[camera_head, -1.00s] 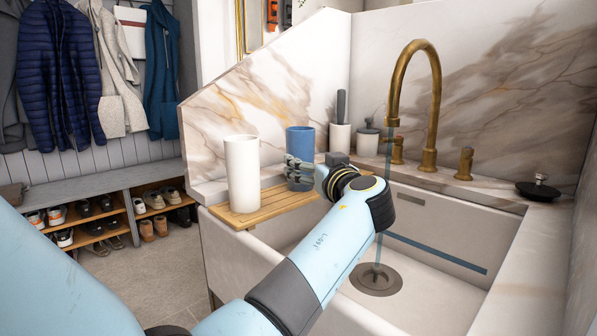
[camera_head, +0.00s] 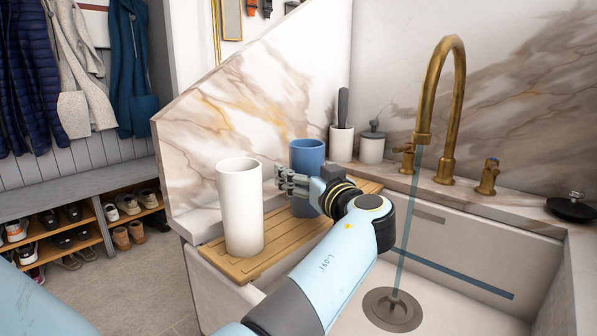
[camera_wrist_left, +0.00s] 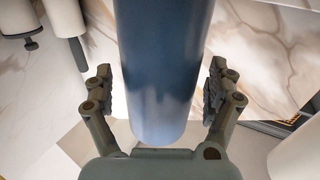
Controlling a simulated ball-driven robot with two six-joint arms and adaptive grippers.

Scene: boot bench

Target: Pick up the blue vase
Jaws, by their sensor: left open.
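The blue vase (camera_head: 307,156) stands upright on a slatted wooden board (camera_head: 222,258) at the sink's left side. My left gripper (camera_head: 290,183) is in front of the vase and hides part of its lower half. In the left wrist view the vase (camera_wrist_left: 163,70) fills the middle, between the two fingers of my left gripper (camera_wrist_left: 160,95). The fingers are open, with a visible gap on each side of the vase. My right gripper is not in view.
A white vase (camera_head: 240,210) stands close, left of the gripper. A brush holder (camera_head: 342,143) and a lidded jar (camera_head: 372,148) stand behind. The brass faucet (camera_head: 450,110) runs water into the sink (camera_head: 455,300). A marble splash panel (camera_head: 250,120) rises behind the vases.

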